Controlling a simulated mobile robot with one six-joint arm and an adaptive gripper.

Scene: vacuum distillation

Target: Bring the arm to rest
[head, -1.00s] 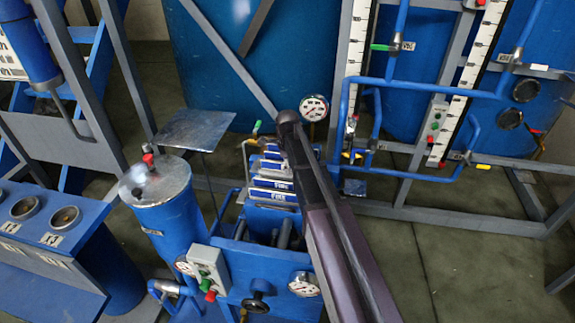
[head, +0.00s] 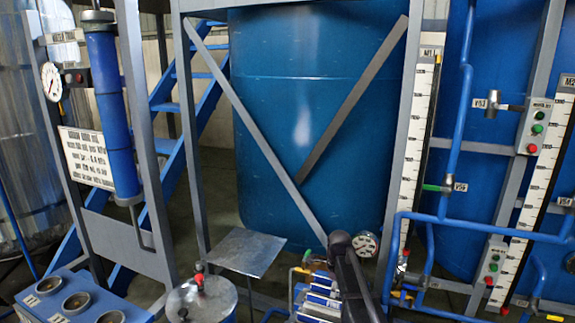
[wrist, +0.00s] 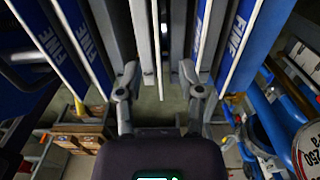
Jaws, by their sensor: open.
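My gripper (wrist: 160,84) is open in the wrist view, its two fingers spread apart with floor and a thin grey strip visible between and beyond them. I see nothing held in it. White-edged blue panels marked FINE stand on both sides, the left one (wrist: 82,40) and the right one (wrist: 238,35); I cannot tell whether the fingers touch them. In the head view my dark arm rises from the bottom edge, and the gripper itself is hidden. The blue and white panels (head: 318,300) show just left of my arm.
A round gauge (head: 365,244) and blue pipes (head: 440,217) stand close right of my arm. A flat metal plate (head: 232,252) and a blue cylinder with a metal top (head: 203,299) are to the left. A large blue tank (head: 318,105) stands behind.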

